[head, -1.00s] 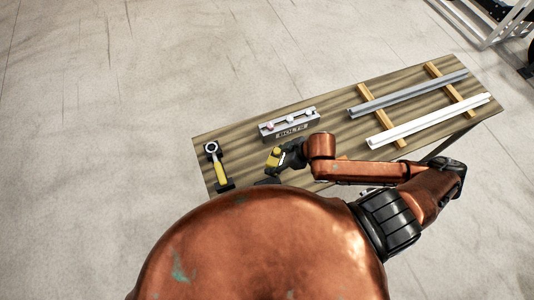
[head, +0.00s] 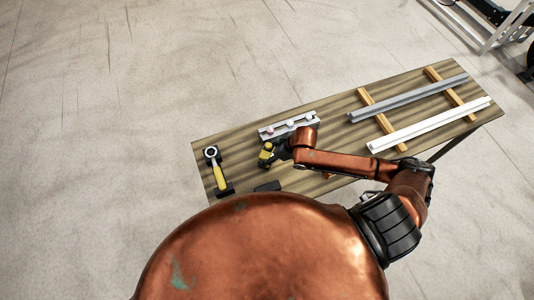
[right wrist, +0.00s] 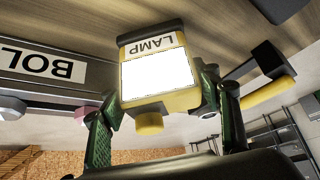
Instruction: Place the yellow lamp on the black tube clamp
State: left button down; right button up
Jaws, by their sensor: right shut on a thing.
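The yellow lamp (head: 265,156) is held by my right gripper (head: 276,152) above the front of the table. In the right wrist view the lamp (right wrist: 152,72) has a white face and a LAMP label, and sits between the two green fingers of the right gripper (right wrist: 158,130). A black ring (head: 211,152) sits at the top of a yellow handle with a black block at its lower end. A flat black piece (head: 268,186) lies near the table's front edge. I cannot tell for certain which black piece is the tube clamp. My left gripper is out of view.
A grey bolts box (head: 287,126) with pale and pinkish knobs stands just behind the lamp. A grey rail (head: 408,98) and a white rail (head: 430,125) lie across wooden strips on the table's right. Bare tabletop (head: 238,160) shows between ringed tool and lamp.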

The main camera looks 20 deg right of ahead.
jog(key=shift+w+f, duration=0.1)
jog(key=shift+f, duration=0.2)
jog(key=o, duration=1.6)
jog(key=shift+f, duration=0.15)
